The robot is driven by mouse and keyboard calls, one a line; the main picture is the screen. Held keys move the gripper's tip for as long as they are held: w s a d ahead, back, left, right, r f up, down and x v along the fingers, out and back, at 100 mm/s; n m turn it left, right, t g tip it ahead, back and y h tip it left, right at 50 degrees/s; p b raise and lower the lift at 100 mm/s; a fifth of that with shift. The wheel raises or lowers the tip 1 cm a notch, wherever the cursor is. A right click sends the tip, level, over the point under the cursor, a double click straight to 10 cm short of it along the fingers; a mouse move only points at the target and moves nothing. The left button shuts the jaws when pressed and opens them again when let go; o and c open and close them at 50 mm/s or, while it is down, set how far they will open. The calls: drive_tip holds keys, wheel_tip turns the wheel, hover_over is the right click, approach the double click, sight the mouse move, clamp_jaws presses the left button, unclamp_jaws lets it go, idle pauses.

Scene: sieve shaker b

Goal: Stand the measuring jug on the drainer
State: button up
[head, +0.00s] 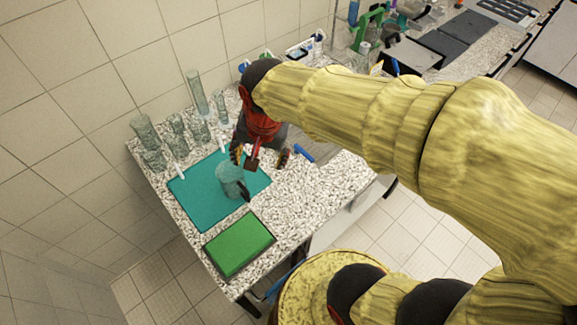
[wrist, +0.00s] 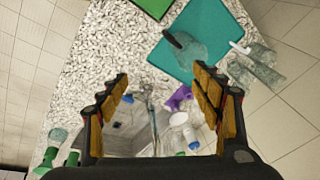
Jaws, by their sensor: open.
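The measuring jug (head: 229,181) is clear and bluish with a dark handle, and appears to stand upright on the teal mat (head: 188,202), which may be the drainer. In the wrist view the jug (wrist: 194,52) is on the teal mat (wrist: 225,18) beyond the fingertips, its dark handle toward the upper left. My gripper (head: 261,156) is open and empty. It is above the counter at the mat's right side, close to the jug in the picture. In the wrist view the gripper (wrist: 161,77) has nothing between its fingers at their tips.
A flat green slab (head: 239,244) lies on the speckled counter (head: 300,190) in front of the mat. Several clear glass vessels (head: 175,127) stand along the wall behind the mat. A blue item (head: 304,153) lies right of the gripper. A white bottle (wrist: 184,128) shows between the fingers.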

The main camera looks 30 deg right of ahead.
drive_tip(key=s+d+r+n+t, duration=0.2)
drive_tip(key=s+r+n, duration=0.3)
drive_tip(key=s+n, duration=0.2)
drive_tip(key=s, duration=0.2)
drive_tip(key=shift+s+d+r+n+t, duration=0.3)
drive_tip(key=shift+s+d+r+n, duration=0.05)
drive_tip(key=shift+d+n, duration=0.05)
wheel_tip(320, 180, down, 7)
drive_tip(key=b, duration=0.7)
drive_tip(key=shift+f, duration=0.15)
